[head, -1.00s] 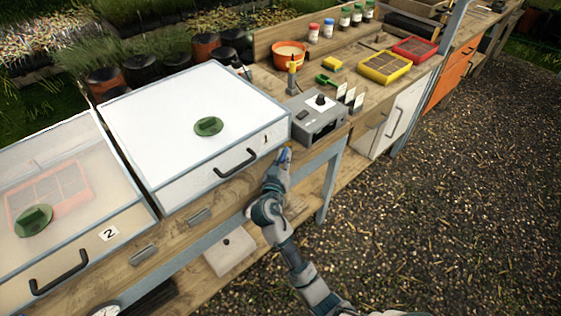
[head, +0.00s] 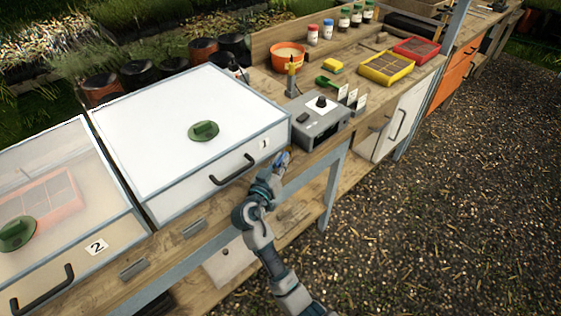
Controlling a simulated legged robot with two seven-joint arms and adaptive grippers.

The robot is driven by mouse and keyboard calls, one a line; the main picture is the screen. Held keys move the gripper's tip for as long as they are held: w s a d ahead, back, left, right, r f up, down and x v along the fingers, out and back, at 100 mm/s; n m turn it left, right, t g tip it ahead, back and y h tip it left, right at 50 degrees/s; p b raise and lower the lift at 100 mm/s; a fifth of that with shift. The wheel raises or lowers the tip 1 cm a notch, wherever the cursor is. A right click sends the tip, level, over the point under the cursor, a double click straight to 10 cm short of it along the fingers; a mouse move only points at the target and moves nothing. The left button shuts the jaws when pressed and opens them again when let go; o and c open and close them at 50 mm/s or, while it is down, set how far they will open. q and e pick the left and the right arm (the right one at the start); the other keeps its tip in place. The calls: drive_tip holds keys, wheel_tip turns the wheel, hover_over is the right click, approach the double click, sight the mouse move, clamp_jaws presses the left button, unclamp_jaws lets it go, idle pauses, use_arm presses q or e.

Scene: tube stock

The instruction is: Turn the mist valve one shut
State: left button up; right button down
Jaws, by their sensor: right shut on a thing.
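My right gripper (head: 281,163) is at the bench's front edge, just right of the handle of the box marked 1. It is shut on a small blue part (head: 284,156), which looks like the handle of mist valve one. The fingers cover most of it, so its angle cannot be told. The box marked 1 (head: 193,176) has a white lid with a round green knob (head: 204,131) and a black front handle. My left gripper is not in view.
A grey control box (head: 330,126) with a black knob stands right of my right gripper. The box marked 2 (head: 110,236) has a clear lid over a red tray. Yellow (head: 366,77) and red trays sit farther back. Open gravel (head: 440,200) lies at the right.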

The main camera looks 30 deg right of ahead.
drive_tip(key=c, duration=1.2)
unclamp_jaws()
drive_tip(key=shift+w+f, duration=0.15)
drive_tip(key=shift+f, duration=0.05)
drive_tip(key=shift+r, duration=0.1)
drive_tip(key=v, duration=1.2)
